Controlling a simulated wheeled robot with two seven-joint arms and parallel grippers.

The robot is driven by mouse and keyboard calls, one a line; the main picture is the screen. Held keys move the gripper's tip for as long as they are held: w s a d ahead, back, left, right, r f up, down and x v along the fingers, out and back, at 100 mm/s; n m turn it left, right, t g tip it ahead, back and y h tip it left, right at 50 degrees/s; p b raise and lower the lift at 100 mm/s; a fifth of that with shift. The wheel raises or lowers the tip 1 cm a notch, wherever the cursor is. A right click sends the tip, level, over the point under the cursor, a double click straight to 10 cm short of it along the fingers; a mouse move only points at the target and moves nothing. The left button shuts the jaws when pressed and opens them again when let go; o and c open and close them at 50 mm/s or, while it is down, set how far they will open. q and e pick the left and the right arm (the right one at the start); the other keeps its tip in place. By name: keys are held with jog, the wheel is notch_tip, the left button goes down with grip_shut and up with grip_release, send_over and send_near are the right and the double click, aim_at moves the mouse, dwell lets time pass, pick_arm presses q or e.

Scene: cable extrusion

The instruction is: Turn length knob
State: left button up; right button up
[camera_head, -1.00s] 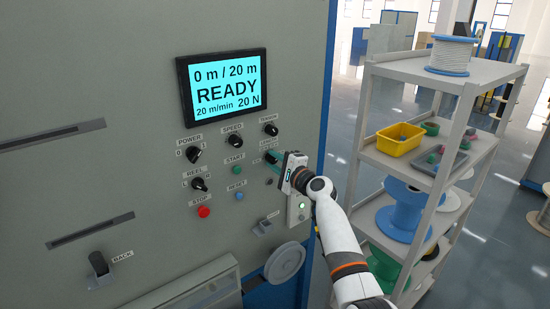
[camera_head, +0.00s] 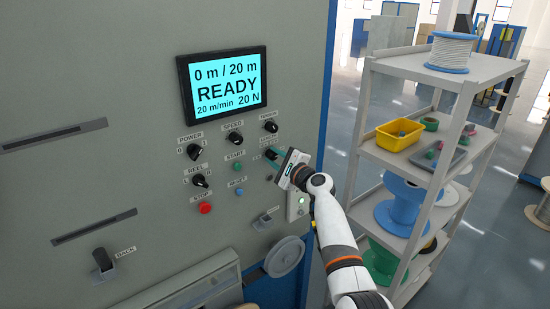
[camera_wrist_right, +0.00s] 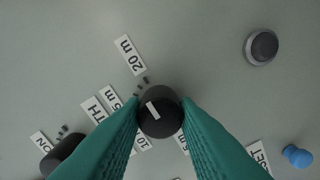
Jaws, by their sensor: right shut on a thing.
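The length knob (camera_wrist_right: 160,112) is black with a white mark that points to the upper left in the right wrist view, roughly toward the "20 m" label (camera_wrist_right: 130,55). My right gripper (camera_wrist_right: 160,117) is shut on it, with its green fingers on both sides. In the head view, the right gripper (camera_head: 273,158) meets the panel below the tension knob (camera_head: 271,127), and its fingers largely hide the length knob. The display (camera_head: 226,85) reads "0 m / 20 m", "READY", "20 m/min" and "20 N". My left gripper is not in view.
Near the gripper are the speed knob (camera_head: 234,138), the green start button (camera_head: 238,167), the blue reset button (camera_head: 239,192) and the red stop button (camera_head: 205,208). A shelf rack (camera_head: 440,68) with spools and a yellow bin (camera_head: 400,135) stands at right.

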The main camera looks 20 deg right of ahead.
jog(key=o, duration=1)
jog(key=b+v, duration=0.1)
jog(key=v, duration=1.1)
jog(key=shift+b, duration=0.35)
jog(key=shift+d, duration=0.1)
